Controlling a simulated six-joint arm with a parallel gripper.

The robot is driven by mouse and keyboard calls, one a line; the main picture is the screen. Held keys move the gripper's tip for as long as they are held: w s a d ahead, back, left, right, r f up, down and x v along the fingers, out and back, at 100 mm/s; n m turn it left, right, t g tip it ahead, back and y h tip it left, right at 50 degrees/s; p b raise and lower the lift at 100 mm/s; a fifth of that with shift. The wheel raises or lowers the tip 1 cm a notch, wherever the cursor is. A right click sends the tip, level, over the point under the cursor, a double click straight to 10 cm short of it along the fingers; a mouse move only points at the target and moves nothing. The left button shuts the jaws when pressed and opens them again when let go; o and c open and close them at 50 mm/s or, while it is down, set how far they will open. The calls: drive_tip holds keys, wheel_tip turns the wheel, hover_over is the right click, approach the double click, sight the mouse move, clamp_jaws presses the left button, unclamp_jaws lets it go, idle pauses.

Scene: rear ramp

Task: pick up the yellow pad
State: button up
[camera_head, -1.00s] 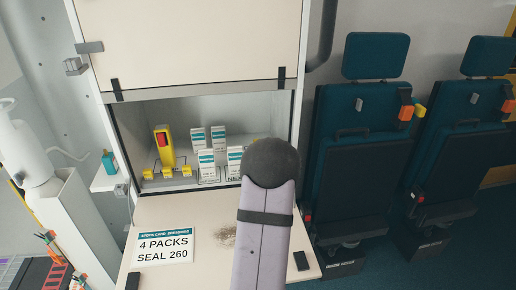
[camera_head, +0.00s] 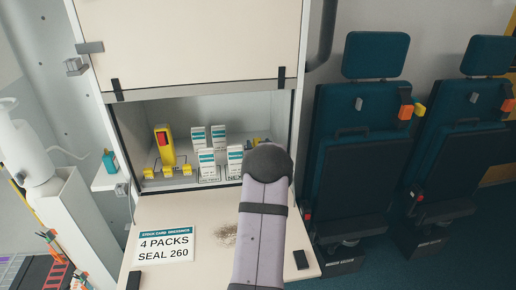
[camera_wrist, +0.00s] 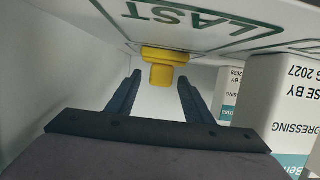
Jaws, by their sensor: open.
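In the wrist view a yellow pad (camera_wrist: 160,56), wide at one end with a narrower block on it, sits against the white surface printed LAST. My gripper (camera_wrist: 159,78) is open, its two dark fingers pointing at the pad, one to each side. The pad appears between and just beyond the fingertips; contact cannot be told. In the head view my gripper is hidden behind my own arm. A bit of yellow (camera_head: 256,140) shows beside the arm's rounded end; whether it is the same pad is unclear.
White-and-teal dressing packs (camera_head: 207,164) stand in the cabinet, also close on the right in the wrist view (camera_wrist: 285,105). A yellow device with red (camera_head: 164,146) and small yellow pieces (camera_head: 168,171) are left. The fold-down shelf (camera_head: 190,275) holds a sign (camera_head: 165,244).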

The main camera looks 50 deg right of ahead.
drive_tip(key=c, duration=1.1)
drive_tip(key=shift+r, duration=0.1)
drive_tip(key=shift+s+a+r, duration=0.1)
drive_tip(key=shift+r, duration=0.35)
wheel_tip(320, 180, up, 6)
drive_tip(key=shift+r+p, duration=0.15)
drive_tip(key=shift+p, duration=0.15)
drive_tip(key=s+a+b, duration=0.1)
drive_tip(key=s+a, duration=0.6)
drive_tip(key=s+a+b, duration=0.1)
drive_tip(key=s+a, duration=0.6)
drive_tip(key=shift+f, duration=0.2)
drive_tip(key=shift+r, duration=0.1)
